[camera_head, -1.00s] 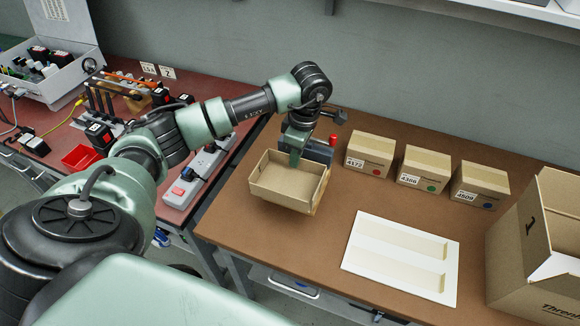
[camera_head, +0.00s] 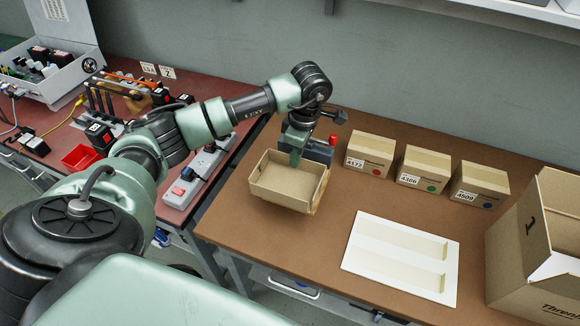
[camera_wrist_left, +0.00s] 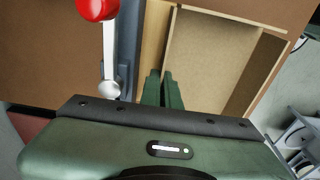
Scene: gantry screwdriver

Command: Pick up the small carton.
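The small carton (camera_head: 285,191) is an open-topped, empty brown box at the left of the brown bench in the head view. In the left wrist view its inside (camera_wrist_left: 215,60) fills the upper middle. My left gripper (camera_head: 296,158) comes down at the carton's back wall. In the left wrist view its two green fingers (camera_wrist_left: 163,80) are close together at the carton's near wall, and they appear shut on that wall. The exact contact is partly hidden. I cannot tell for sure whether the carton's base is clear of the bench. My right gripper is out of view.
A grey device with a red knob (camera_head: 333,139) stands close behind the carton. Three closed boxes (camera_head: 370,154) line the back. A white tray (camera_head: 352,263) lies front right, with a large open carton (camera_head: 545,285) beyond. A power strip (camera_head: 187,187) is on the red bench.

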